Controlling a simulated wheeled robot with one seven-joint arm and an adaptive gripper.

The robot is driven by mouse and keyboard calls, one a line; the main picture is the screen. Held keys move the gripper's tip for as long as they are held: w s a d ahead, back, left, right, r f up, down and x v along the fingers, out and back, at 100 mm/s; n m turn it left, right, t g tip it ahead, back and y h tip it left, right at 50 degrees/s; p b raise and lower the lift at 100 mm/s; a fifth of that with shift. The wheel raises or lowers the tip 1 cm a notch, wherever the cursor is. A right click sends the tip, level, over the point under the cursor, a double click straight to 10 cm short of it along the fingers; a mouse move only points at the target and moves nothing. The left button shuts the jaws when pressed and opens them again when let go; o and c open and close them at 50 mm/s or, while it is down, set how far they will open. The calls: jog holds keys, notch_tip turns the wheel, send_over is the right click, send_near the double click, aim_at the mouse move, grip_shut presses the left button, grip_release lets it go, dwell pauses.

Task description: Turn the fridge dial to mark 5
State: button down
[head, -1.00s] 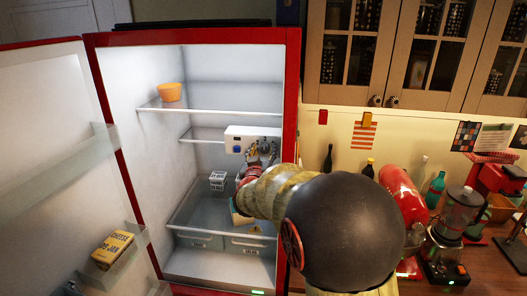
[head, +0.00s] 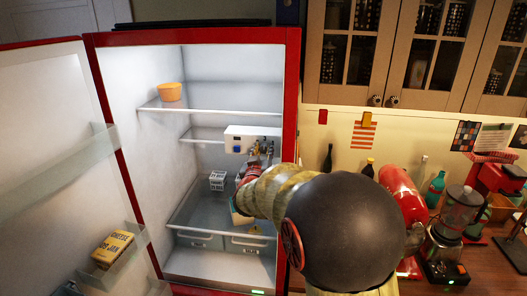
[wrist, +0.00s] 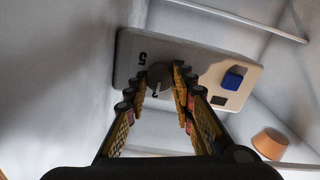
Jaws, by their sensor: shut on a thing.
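The fridge dial (wrist: 157,73) is a grey round knob on a white control box (head: 240,133) under a shelf in the open fridge. The box also shows in the wrist view (wrist: 205,62). A "5" (wrist: 142,58) is printed above and left of the dial there, and another number, perhaps a 2, shows below it. My gripper (wrist: 161,80) is shut on the dial, one finger at each side. In the head view my gripper (head: 262,149) is just below the box and the dial is hidden. I cannot tell which mark the dial points to.
A blue button (wrist: 234,78) is on the same box, to the right of the dial. An orange bowl (head: 170,92) stands on the upper shelf. A small white rack (head: 217,180) is left of my arm. The red fridge wall (head: 292,110) is close on the right.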

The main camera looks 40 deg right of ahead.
jog(key=shift+b, duration=0.4)
jog(key=m+b, duration=0.5)
jog(key=b, duration=0.1)
jog(key=shift+s+f+m, duration=0.1)
jog(key=shift+f+m, duration=0.1)
jog(key=shift+m, duration=0.2)
jog(key=m+b, duration=0.5)
jog(key=m, duration=0.1)
jog(key=shift+d+b, duration=0.1)
jog(key=shift+b, duration=0.3)
jog(key=m+b, duration=0.5)
jog(key=m, duration=0.1)
jog(key=shift+f+m, duration=0.1)
jog(key=shift+m, duration=0.2)
jog(key=m+b, duration=0.3)
jog(key=m, duration=0.2)
jog(key=shift+m+b, duration=0.3)
jog(key=shift+b, duration=0.1)
jog(key=c, duration=1.5)
grip_release()
